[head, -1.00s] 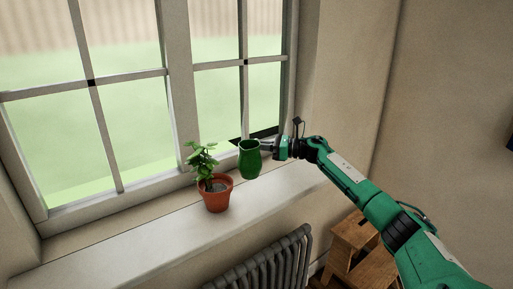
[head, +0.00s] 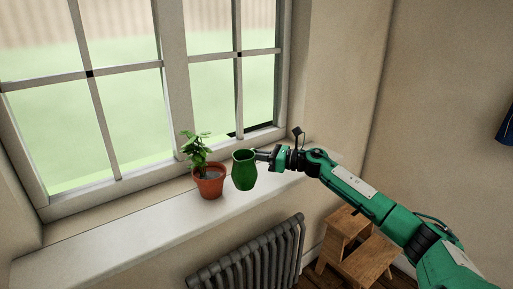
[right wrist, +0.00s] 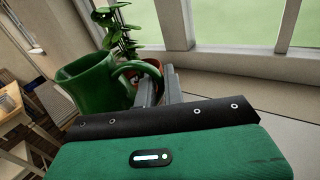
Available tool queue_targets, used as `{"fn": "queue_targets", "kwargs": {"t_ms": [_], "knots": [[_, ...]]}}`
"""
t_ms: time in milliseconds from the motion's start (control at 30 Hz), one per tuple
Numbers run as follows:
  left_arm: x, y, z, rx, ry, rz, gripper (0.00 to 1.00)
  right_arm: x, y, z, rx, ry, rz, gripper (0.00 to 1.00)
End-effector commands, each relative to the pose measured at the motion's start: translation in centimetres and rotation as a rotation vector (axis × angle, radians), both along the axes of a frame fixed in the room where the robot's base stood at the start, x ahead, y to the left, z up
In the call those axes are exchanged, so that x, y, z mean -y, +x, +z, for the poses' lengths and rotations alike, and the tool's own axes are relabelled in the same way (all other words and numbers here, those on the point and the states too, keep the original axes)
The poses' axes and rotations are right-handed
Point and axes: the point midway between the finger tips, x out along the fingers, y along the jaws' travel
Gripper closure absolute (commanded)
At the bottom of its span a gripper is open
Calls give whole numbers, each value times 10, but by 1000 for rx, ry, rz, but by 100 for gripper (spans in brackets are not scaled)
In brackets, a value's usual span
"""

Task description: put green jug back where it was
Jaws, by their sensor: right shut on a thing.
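The green jug (head: 244,171) hangs upright in my right gripper (head: 263,156), just right of the potted plant in the head view. In the right wrist view the jug (right wrist: 88,88) shows at the left, and the right gripper (right wrist: 160,84) is shut on its handle. In the head view the jug appears in front of the windowsill (head: 130,222), and I cannot tell for sure whether its base is over the sill. My left gripper is not in view.
A plant in a terracotta pot (head: 209,183) stands on the sill close to the jug's left. A radiator (head: 250,262) is below the sill, and a wooden step stool (head: 350,240) stands on the floor at the right. The sill's left part is clear.

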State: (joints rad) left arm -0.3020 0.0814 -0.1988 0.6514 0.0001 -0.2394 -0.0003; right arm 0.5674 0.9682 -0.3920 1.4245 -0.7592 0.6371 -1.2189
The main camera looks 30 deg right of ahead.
Motion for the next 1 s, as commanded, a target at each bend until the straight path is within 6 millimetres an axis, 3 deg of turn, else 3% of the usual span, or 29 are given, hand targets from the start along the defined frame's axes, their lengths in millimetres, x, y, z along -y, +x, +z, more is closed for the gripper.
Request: {"fn": "queue_targets", "kwargs": {"t_ms": [767,1000], "knots": [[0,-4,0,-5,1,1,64,-112,-132,-81,-3,3,-344,100],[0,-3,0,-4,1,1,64,-157,-186,-114,-6,9,-488,100]]}}
